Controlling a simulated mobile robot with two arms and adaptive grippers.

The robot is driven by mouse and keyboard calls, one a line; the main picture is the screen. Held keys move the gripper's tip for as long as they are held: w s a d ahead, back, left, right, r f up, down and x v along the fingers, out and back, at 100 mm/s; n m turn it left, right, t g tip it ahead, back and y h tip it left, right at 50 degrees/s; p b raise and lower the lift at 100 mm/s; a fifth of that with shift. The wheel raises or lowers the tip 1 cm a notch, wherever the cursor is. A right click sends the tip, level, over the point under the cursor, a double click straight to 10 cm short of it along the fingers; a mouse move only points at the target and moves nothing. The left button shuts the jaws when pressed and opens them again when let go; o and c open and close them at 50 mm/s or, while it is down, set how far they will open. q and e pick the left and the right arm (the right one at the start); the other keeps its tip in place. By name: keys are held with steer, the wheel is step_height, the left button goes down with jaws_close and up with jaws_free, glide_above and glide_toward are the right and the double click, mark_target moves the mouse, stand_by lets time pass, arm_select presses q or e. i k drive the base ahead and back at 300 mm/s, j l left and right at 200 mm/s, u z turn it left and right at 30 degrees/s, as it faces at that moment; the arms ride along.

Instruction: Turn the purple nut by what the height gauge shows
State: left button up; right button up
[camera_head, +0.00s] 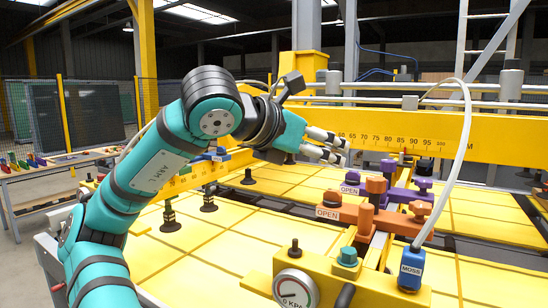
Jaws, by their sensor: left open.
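My left gripper (328,147) is open and empty, its pale fingers in front of the yellow beam, above and left of the valve group. Several purple fittings stand there, including a purple knob-like piece (423,184) and a purple block (388,167); I cannot tell which is the nut. Orange fittings (365,217) with OPEN labels stand nearer. A number scale (390,141) runs along the yellow beam. A round dial (294,290) marked kPa is at the bottom, partly cut off; I cannot tell if either is the height gauge. My right gripper is not in view.
Yellow panels (205,255) spread below, with black suction cups (170,218) above them. A blue MOSS block (411,268) with a white hose (459,150) stands front right. A side table (50,170) with coloured items is at the left.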

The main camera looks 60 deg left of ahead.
mark_target(388, 167)
steer(key=k+j+z, duration=0.1)
steer(key=j+z, duration=0.2)
steer(key=j, duration=0.2)
steer(key=k+j+z, duration=0.25)
steer(key=j+z, duration=0.2)
steer(key=j, duration=0.25)
